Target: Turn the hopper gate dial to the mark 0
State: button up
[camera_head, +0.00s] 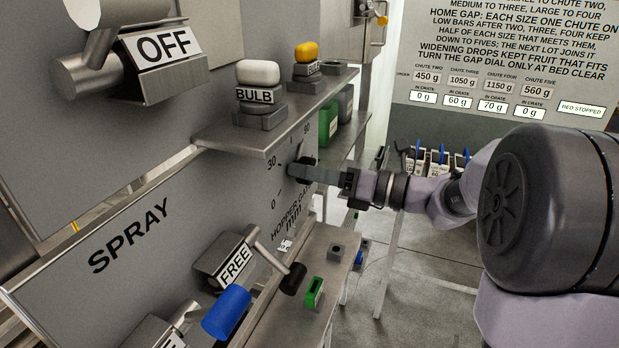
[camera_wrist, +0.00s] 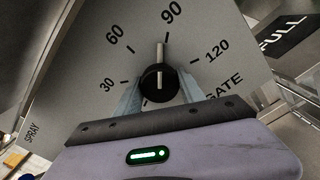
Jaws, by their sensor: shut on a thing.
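The hopper gate dial (camera_wrist: 160,84) is a round black knob with a pale pointer line on a grey panel. In the wrist view the pointer is upright, between the marks 60 and 90 and close to 90. Marks 30, 60, 90 and 120 show there; the mark 0 is hidden behind my gripper. In the head view the dial (camera_head: 301,169) is partly covered by my gripper, and the 0 (camera_head: 274,204) and 30 (camera_head: 271,165) are readable. My gripper (camera_wrist: 160,90) is shut on the knob, one finger on each side.
A shelf (camera_head: 265,135) with the BULB knob (camera_head: 257,75) and a yellow knob (camera_head: 306,52) juts out above the dial. Below are a FREE lever (camera_head: 268,255), a blue handle (camera_head: 226,311) and a small ledge (camera_head: 325,255). A sign board (camera_head: 500,60) stands behind.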

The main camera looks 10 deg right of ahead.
jog(key=n+b, duration=0.3)
jog(key=shift+f+n+b, duration=0.25)
jog(key=shift+n+b, duration=0.15)
jog(key=n+b, duration=0.4)
jog(key=b, duration=0.1)
jog(key=shift+n, duration=0.3)
jog(key=n+b, duration=0.3)
jog(key=b, duration=0.1)
jog(key=shift+n+b, duration=0.3)
jog(key=n+b, duration=0.3)
jog(key=b, duration=0.1)
jog(key=shift+n, duration=0.3)
jog(key=n+b, duration=0.3)
jog(key=b, duration=0.1)
jog(key=shift+w+n, duration=0.1)
jog(key=shift+n, duration=0.2)
jog(key=n+b, duration=0.4)
jog(key=shift+b, duration=0.35)
jog(key=n+b, duration=0.3)
jog(key=n, duration=0.1)
jog(key=shift+r+n, duration=0.15)
jog(key=shift+n, duration=0.25)
jog(key=shift+r+n+b, duration=0.15)
jog(key=shift+n+b, duration=1)
jog(key=shift+n, duration=0.25)
